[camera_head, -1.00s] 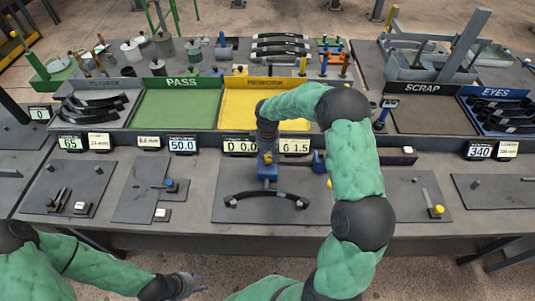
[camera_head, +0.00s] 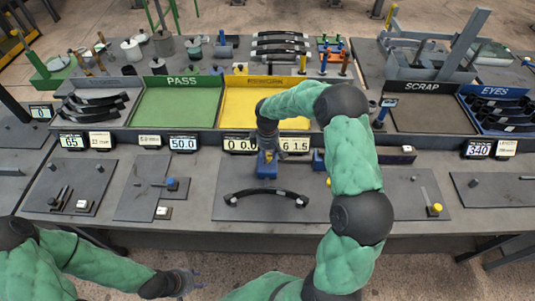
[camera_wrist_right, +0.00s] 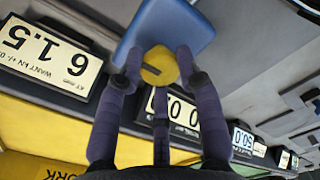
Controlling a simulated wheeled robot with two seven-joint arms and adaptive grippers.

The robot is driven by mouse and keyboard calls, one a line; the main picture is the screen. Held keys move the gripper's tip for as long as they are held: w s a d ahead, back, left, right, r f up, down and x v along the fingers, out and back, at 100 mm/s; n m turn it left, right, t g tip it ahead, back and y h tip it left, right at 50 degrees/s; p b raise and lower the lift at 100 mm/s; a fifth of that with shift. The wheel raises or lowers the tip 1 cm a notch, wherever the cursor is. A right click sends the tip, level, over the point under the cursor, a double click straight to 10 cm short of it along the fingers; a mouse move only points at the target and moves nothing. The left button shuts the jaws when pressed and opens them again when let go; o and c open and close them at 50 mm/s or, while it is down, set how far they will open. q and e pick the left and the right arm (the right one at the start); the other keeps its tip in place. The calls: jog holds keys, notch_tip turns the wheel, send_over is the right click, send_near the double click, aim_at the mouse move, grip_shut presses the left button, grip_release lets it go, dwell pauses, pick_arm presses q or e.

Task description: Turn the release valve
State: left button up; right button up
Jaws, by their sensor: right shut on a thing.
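The release valve appears to be the round yellow knob (camera_wrist_right: 158,66) on a blue block (camera_wrist_right: 180,27). In the wrist view, the fingers of my right gripper (camera_wrist_right: 160,75) close around the knob. In the head view, my right gripper (camera_head: 267,143) reaches down over the blue block (camera_head: 267,168), with its fingers partly hidden by my arm. My left gripper (camera_head: 190,282) is away from the bench at the bottom, empty, with its fingers apart.
Number displays (camera_head: 240,142) stand along the ledge behind the block. Green PASS (camera_head: 180,108), yellow REWORK and dark SCRAP (camera_head: 430,115) trays line the back. Free plate lies around the spring.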

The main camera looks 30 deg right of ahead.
jog(key=o, duration=1.1)
jog(key=shift+o, duration=0.2)
notch_tip(320, 180, up, 12)
